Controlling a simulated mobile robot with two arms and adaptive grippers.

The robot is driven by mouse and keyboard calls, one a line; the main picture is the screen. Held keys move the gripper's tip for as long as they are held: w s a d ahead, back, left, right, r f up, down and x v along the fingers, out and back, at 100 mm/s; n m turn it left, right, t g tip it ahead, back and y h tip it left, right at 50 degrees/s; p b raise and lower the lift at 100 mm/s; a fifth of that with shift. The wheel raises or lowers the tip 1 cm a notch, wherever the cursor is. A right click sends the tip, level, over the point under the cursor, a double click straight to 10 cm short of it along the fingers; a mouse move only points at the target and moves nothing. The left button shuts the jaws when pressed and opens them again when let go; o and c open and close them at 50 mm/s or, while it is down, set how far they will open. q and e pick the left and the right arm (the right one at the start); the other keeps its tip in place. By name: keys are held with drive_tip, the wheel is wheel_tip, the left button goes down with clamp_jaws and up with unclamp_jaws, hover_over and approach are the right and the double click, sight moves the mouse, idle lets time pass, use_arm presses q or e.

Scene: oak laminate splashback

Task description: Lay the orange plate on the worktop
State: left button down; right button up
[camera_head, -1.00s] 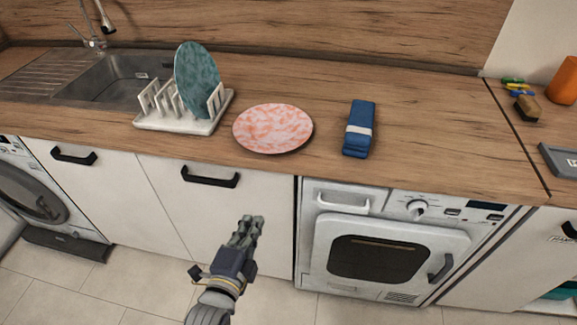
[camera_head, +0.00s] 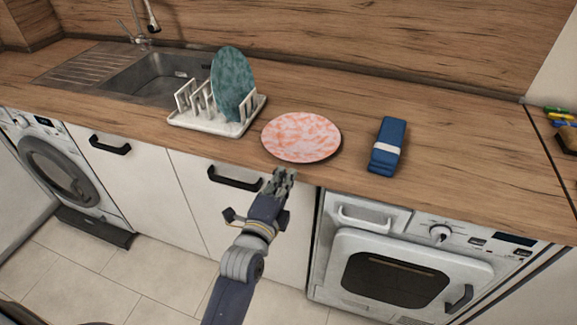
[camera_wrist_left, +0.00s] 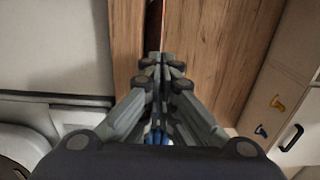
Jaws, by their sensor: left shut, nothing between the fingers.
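The orange plate (camera_head: 301,137), mottled orange and white, lies flat on the wooden worktop (camera_head: 440,210) in the head view, between the dish rack and a blue folded cloth. My left gripper (camera_head: 283,174) is shut and empty, just in front of the worktop's front edge and below the plate, apart from it. In the left wrist view its closed fingers (camera_wrist_left: 163,75) show against wood and pale cabinet fronts; the plate does not show there. My right gripper is in neither view.
A white dish rack (camera_head: 215,122) holds a teal plate (camera_head: 233,85) upright, left of the orange plate. The blue folded cloth (camera_head: 387,145) with a white band lies to the right. A sink (camera_head: 150,80) is at the back left. The worktop behind the plate is clear.

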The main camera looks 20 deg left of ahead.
sight(295, 156)
use_arm(q)
drive_tip(key=shift+w+d, duration=0.1)
drive_tip(key=shift+w, duration=1.55)
drive_tip(key=shift+w+d+p, duration=0.1)
drive_tip(key=shift+w+p, duration=0.3)
drive_tip(key=shift+w, duration=2.35)
drive_tip(key=shift+s, duration=0.15)
